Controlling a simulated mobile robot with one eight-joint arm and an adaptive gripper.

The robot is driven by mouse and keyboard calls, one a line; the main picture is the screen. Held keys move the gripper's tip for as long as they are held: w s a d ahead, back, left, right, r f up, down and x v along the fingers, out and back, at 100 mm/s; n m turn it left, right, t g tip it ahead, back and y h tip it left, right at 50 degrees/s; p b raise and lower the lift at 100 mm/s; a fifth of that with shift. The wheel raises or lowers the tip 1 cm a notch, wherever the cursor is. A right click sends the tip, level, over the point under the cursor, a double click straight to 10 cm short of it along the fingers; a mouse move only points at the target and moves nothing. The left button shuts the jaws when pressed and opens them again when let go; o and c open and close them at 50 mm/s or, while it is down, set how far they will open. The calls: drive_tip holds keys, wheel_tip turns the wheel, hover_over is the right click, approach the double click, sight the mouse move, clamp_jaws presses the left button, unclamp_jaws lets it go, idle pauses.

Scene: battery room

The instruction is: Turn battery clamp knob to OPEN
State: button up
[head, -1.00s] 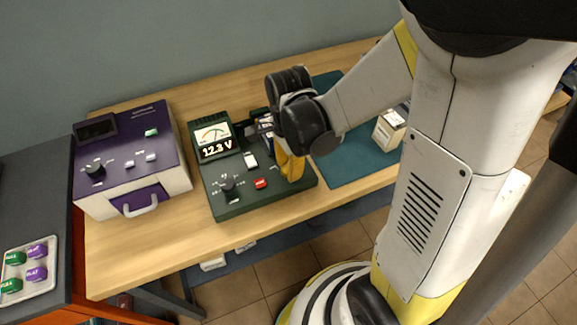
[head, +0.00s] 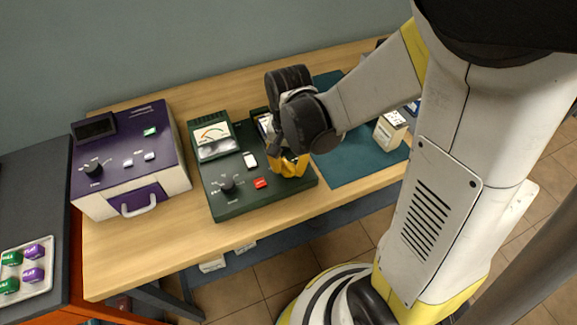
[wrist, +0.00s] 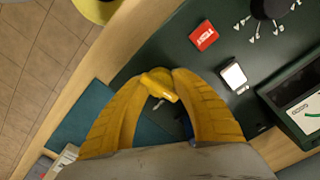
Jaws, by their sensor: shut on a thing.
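The green battery tester (head: 240,204) lies on the wooden bench. My gripper (head: 290,165) is over its right part, and its yellow fingers reach down to the panel. In the wrist view my gripper (wrist: 158,80) is shut on a small yellow knob (wrist: 160,88), the likely clamp knob. The knob lies between the two fingertips. The battery bay behind the knob is mostly hidden by my gripper.
A purple device (head: 128,160) stands left. A teal mat (head: 345,160) with a pale box (head: 390,130) lies right. A tray (head: 42,278) holds several green and purple pieces.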

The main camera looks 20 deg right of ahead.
sight(289, 164)
drive_tip(key=n, duration=0.6)
drive_tip(key=shift+n, duration=0.3)
idle(0.5)
drive_tip(key=o, duration=1.2)
drive_tip(key=shift+o, duration=0.2)
drive_tip(key=shift+r, duration=0.1)
wheel_tip(289, 164, up, 12)
drive_tip(key=shift+s, duration=0.1)
